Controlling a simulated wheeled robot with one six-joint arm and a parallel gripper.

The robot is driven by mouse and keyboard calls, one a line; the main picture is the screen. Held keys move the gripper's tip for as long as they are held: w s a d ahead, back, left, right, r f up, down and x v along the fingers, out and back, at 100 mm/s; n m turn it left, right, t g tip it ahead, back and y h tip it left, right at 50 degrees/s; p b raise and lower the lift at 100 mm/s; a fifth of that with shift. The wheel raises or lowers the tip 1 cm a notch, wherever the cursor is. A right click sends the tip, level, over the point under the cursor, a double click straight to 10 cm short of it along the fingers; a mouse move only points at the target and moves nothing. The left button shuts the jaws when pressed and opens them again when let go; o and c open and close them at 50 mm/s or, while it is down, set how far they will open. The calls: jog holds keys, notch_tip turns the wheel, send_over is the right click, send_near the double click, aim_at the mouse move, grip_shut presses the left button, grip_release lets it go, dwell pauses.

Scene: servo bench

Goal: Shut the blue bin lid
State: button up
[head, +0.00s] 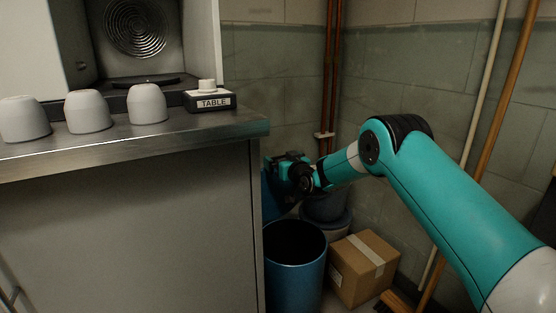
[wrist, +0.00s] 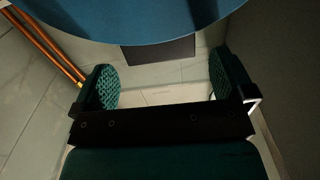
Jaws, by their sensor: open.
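The blue bin (head: 296,268) stands on the floor beside the steel counter, with its dark round mouth open. Its blue lid (head: 274,204) is raised behind the mouth, partly hidden by the counter edge and my gripper. My gripper (head: 290,172) is at the upper part of the lid, above the bin. In the wrist view, the lid (wrist: 145,18) fills the top as a broad curved blue edge. My gripper's two green-padded fingers (wrist: 163,82) are wide apart with nothing between them. Whether they touch the lid, I cannot tell.
The counter (head: 150,130) on the left carries white cups (head: 88,111) and a button box marked TABLE (head: 209,101). A grey bin (head: 326,212) stands behind the blue one. A cardboard box (head: 364,268) is at its right. Pipes (head: 329,80) run up the corner.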

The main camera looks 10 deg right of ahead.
jog(key=shift+x, duration=1.45)
